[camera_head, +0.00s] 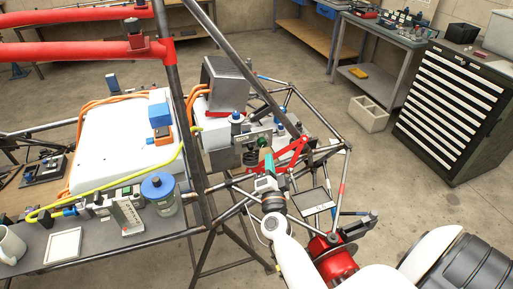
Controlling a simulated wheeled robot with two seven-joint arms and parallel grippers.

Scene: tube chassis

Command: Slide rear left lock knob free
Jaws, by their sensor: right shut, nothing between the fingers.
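I cannot tell which one is the rear left lock knob. My right gripper (266,172) comes in from the lower right, beside the grey box (218,147) and below the lower blue knob. It is shut and empty. Whether its fingertips touch anything is too small to tell. My left gripper is not in view.
Dark chassis tubes (177,90) and a red link (290,152) surround the gripper closely. A white battery-like block (110,140), a yellow-green cable (120,188) and a blue-topped can (158,193) are to the left. A drawer cabinet (452,110) stands at the right, with open floor between.

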